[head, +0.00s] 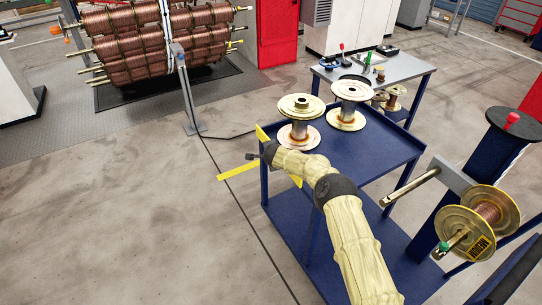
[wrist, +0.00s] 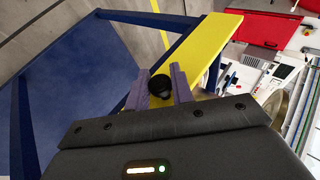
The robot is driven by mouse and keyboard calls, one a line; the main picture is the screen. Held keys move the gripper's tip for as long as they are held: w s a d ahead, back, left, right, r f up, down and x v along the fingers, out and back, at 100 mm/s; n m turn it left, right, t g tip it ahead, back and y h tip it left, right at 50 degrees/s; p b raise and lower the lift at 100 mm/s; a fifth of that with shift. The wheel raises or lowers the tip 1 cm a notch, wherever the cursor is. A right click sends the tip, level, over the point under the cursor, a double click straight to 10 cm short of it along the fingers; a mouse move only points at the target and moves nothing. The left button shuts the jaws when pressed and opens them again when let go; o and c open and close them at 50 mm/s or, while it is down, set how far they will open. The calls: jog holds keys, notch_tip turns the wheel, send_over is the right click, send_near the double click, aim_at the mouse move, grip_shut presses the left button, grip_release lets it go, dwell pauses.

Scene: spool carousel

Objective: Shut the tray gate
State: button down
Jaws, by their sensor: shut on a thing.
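The tray gate is a yellow bar. In the head view its end (head: 263,134) shows past my gripper at the blue tray's left side, and my wrist covers its middle. In the wrist view the yellow gate (wrist: 212,52) runs diagonally beside a blue frame bar. My gripper (head: 256,157) is at the gate; its jaws (wrist: 160,90) are shut on a round black knob (wrist: 160,84). Where the knob joins the gate is hidden. The blue tray (head: 350,150) tops a cart. I cannot tell how far the gate stands from its shut position.
Two spools (head: 300,133) (head: 347,118) stand on the tray's far part. A spool (head: 476,222) sits on a stand at the right, near a grey peg (head: 410,187). A grey table (head: 400,70) is behind.

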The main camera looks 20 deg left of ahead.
jog(key=shift+d, duration=0.1)
jog(key=c, duration=1.3)
grip_release()
jog(key=shift+f, duration=0.1)
jog(key=shift+r, duration=0.2)
jog(key=shift+s+r, duration=0.3)
jog(key=shift+r, duration=0.05)
jog(key=v, duration=1.6)
jog(key=shift+d, duration=0.15)
jog(key=shift+s, duration=0.1)
